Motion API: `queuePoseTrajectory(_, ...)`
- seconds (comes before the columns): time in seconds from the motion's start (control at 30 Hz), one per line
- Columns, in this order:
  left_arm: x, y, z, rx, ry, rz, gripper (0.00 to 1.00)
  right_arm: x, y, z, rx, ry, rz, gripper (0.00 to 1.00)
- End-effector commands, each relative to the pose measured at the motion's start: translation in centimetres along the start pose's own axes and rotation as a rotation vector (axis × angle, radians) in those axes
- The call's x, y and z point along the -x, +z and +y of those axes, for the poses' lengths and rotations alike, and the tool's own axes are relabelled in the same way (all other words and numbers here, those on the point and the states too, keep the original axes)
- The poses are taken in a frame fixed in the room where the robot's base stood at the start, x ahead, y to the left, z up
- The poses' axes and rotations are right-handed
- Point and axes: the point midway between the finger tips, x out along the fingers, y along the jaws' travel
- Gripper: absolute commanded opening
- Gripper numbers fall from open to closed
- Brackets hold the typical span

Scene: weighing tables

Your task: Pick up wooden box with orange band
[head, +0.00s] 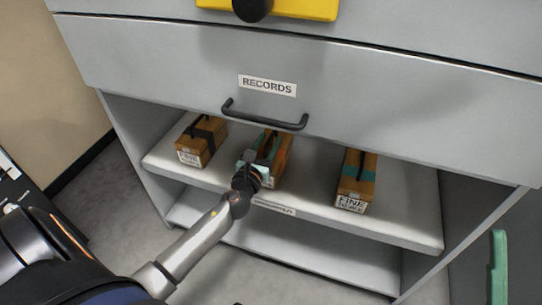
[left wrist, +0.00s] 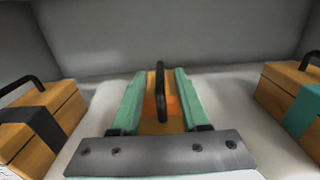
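The wooden box with an orange band (head: 283,157) stands on the shelf, middle of three boxes, partly hidden by my left gripper (head: 258,160). In the left wrist view the box's orange band (left wrist: 174,106) and dark upright handle (left wrist: 160,92) show between the two teal fingers of the left gripper (left wrist: 156,98). The fingers are apart, one on each side of the handle with gaps to it; whether they touch the box is unclear. A teal piece at the right edge of the head view looks like one finger of my right gripper (head: 498,268); its other finger is not visible.
A black-banded box (head: 201,141) stands left and a teal-banded box (head: 355,181) right on the same shelf (head: 410,222). The RECORDS drawer (head: 180,65) with its dark handle (head: 264,117) overhangs the shelf. Side panels bound the opening.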

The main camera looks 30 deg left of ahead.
Motion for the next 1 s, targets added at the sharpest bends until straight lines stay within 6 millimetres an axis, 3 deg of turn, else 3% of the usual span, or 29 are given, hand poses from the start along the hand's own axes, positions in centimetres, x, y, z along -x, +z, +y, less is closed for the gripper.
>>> queuePoseTrajectory(0.07,0.02,0.0,0.0,0.0,0.0,0.0,0.34,0.0,0.0,-0.01,0.0,0.0,0.0,0.45)
queuePoseTrajectory(0.37,0.03,-0.01,0.0,0.0,0.0,0.0,0.01,0.0,0.01,-0.02,-0.001,0.0,0.0,0.45)
queuePoseTrajectory(1.0,0.04,-0.02,-0.01,0.0,0.0,0.0,0.0,0.0,0.0,-0.03,-0.002,0.0,0.0,0.45)
